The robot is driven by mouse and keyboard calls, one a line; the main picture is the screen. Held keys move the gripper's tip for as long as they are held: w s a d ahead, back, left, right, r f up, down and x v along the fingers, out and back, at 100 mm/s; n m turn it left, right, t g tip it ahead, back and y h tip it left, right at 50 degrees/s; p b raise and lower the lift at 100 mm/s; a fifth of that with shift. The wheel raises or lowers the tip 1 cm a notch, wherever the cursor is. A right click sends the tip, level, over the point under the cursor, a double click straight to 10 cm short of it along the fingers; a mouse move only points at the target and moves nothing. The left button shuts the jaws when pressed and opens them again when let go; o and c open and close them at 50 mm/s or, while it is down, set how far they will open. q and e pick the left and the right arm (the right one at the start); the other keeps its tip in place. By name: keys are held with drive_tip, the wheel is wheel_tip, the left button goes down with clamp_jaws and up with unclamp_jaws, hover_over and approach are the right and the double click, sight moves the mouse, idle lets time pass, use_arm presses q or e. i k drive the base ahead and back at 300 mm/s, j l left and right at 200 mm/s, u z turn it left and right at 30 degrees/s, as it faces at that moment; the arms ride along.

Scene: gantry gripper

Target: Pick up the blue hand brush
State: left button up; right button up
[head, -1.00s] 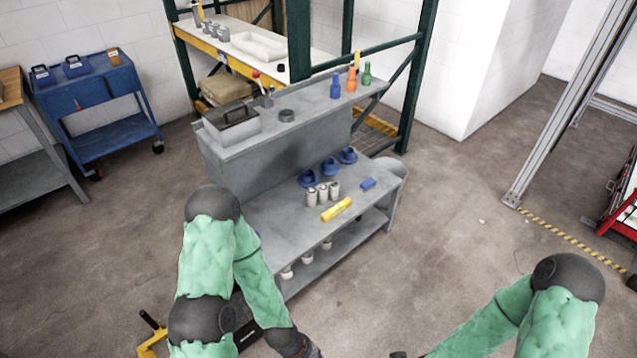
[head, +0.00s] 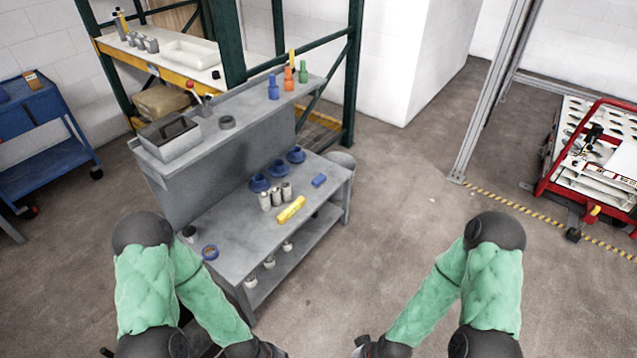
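A small blue block-like item (head: 319,180), possibly the blue hand brush, lies near the right end of the grey workbench (head: 225,228); it is too small to identify surely. My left gripper (head: 272,350) is at the bottom edge, in front of the bench and well short of the blue item. My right gripper (head: 366,346) is also at the bottom edge, to the right, over the floor. Both are cut off or too dark to show whether they are open.
Coloured bottles (head: 288,79) and a grey box (head: 168,140) stand on the upper shelf. Floor right of the bench is clear.

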sight(320, 180)
drive_tip(key=u, duration=0.65)
drive_tip(key=i+l+u, duration=0.2)
drive_tip(key=l+u, duration=0.25)
drive_tip(key=i+l+u, duration=0.1)
drive_tip(key=l+u, duration=1.35)
drive_tip(key=k+l, duration=0.1)
drive_tip(key=l, duration=0.7)
drive_tip(key=k+l+u, duration=0.1)
drive_tip(key=l, duration=0.3)
drive_tip(key=k+l, duration=0.15)
drive_tip(key=l, duration=0.2)
drive_tip(key=k+l+u, duration=0.1)
drive_tip(key=l, duration=0.3)
drive_tip(key=k+l, duration=0.1)
drive_tip(key=l, duration=0.3)
drive_tip(key=k+l, duration=0.15)
drive_tip(key=l, duration=0.2)
drive_tip(key=u, duration=0.05)
